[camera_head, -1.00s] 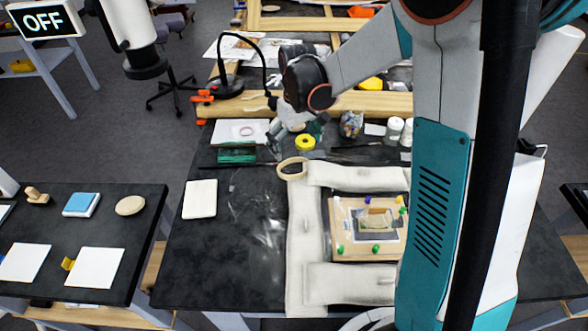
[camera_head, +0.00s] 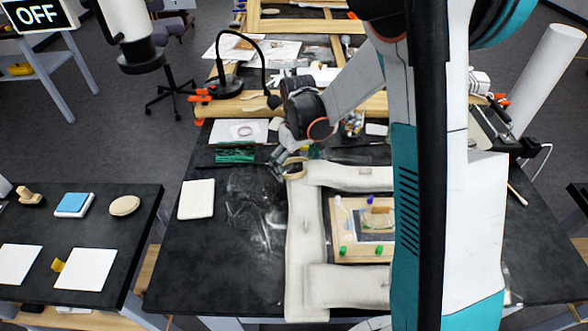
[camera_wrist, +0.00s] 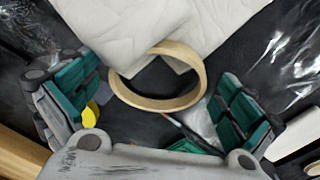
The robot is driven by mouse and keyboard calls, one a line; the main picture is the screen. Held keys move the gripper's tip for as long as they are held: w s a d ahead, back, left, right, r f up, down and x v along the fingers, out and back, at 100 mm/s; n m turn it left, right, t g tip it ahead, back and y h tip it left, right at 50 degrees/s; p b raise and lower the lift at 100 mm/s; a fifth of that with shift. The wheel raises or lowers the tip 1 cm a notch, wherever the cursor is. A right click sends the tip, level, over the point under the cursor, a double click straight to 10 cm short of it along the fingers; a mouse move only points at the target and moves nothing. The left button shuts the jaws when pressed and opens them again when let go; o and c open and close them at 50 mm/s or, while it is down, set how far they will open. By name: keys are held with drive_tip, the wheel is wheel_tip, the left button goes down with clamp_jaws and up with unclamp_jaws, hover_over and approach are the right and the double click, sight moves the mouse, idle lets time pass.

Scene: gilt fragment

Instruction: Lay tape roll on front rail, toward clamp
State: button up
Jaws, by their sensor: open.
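The tape roll (camera_head: 297,175), a thin tan ring, lies at the far left corner of the white padded cushions on the black table. It also shows in the wrist view (camera_wrist: 187,97), partly over the white padding. My gripper (camera_wrist: 155,108) is open, with one green-padded finger on each side of the ring and nothing held. In the head view my gripper (camera_head: 284,168) is at the ring and hides part of it. The wooden front rail (camera_head: 350,103) runs behind the black table. An orange clamp (camera_head: 199,97) sits at its left end.
A black lamp (camera_head: 228,87) stands on the rail near the clamp. The white cushions (camera_head: 303,240) surround a board (camera_head: 345,245) with small coloured pieces. A yellow item (camera_wrist: 92,115) lies beside one finger. My arm hides the table's right part.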

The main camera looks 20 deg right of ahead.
drive_tip(key=c, duration=0.8)
drive_tip(key=shift+r, duration=0.1)
drive_tip(key=shift+c, duration=0.3)
